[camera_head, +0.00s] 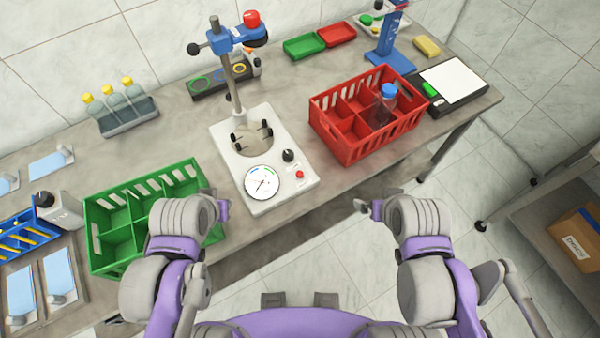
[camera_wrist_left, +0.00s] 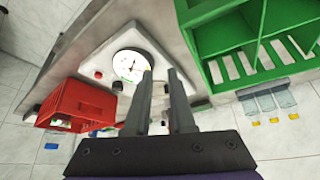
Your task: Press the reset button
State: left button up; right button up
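A small red button (camera_head: 299,174) sits on the front right corner of the white base (camera_head: 222,140) of a capping stand. A black knob (camera_head: 288,156) is just behind it and a round dial (camera_head: 262,182) is to its left. In the left wrist view the dial (camera_wrist_left: 131,65) shows beyond the fingers, with a small red button (camera_wrist_left: 117,86) near it. My left gripper (camera_head: 222,205) is to the left of the dial, beside the green crate, apart from the button. Its fingers (camera_wrist_left: 161,72) are spread and empty. My right gripper (camera_head: 364,207) is off the table's front edge; its opening is unclear.
A green crate (camera_head: 112,262) stands left of the base and a red crate (camera_head: 350,152) with a bottle stands right. The stand's column (camera_head: 238,80) rises behind, with a red-topped blue head (camera_head: 235,37). Bare table lies between base and red crate.

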pick_arm(q)
grip_shut()
dwell(1.3)
